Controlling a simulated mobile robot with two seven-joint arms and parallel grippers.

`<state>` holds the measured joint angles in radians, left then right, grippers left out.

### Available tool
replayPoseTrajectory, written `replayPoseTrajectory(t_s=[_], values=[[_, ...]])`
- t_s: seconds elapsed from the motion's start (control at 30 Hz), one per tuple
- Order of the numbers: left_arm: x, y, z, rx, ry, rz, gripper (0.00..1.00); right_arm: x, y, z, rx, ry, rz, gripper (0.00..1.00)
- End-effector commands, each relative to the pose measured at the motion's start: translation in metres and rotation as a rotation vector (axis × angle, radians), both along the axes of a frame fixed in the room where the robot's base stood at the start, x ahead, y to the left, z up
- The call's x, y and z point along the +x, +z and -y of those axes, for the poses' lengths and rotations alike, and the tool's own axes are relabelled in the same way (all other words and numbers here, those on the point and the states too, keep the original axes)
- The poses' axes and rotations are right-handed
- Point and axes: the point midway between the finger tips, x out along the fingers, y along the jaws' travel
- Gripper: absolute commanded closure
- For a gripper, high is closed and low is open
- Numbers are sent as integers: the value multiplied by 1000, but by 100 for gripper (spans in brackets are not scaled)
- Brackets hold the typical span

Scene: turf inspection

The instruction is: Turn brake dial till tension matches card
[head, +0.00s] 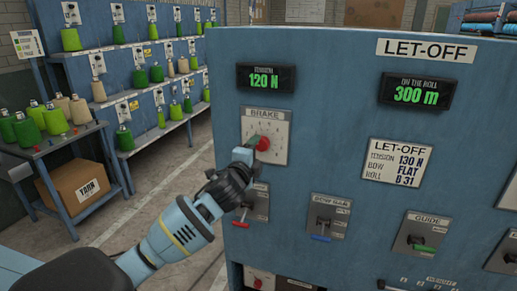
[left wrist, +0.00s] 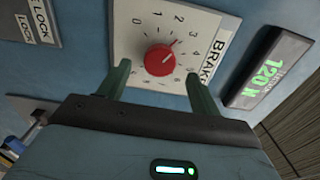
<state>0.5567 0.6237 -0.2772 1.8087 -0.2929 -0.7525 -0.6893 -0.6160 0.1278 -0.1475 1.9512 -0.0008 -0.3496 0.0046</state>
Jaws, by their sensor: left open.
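The red brake dial (head: 262,143) sits on a white scale plate (head: 279,128) marked BRAKE on the blue machine front. In the left wrist view the dial (left wrist: 160,60) has its pointer between 2 and 3. The tension display (head: 265,79) reads 120 N. The LET-OFF card (head: 397,163) reads tension 130 N, bow flat, roll B 31. My left gripper (head: 252,146) is at the dial, partly covering it in the head view. In the left wrist view its open fingers (left wrist: 160,86) stand either side of the dial's lower edge, with visible gaps. My right gripper is out of view.
Below the dial are a red-handled lever (head: 241,217), a blue-handled lever (head: 322,237) and a green-handled lever (head: 423,247). A roll display (head: 416,91) reads 300 m.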

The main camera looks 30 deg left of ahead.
Motion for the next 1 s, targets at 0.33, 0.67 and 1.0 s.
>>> replayPoseTrajectory(t_s=[0.33, 0.67, 1.0], values=[[-20, 0, 4, 0, 1, -1, 36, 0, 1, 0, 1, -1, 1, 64], [-20, 0, 5, 0, 1, -1, 36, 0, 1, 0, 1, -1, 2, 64], [-28, -39, 19, -77, -32, -46, 36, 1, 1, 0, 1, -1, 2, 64]])
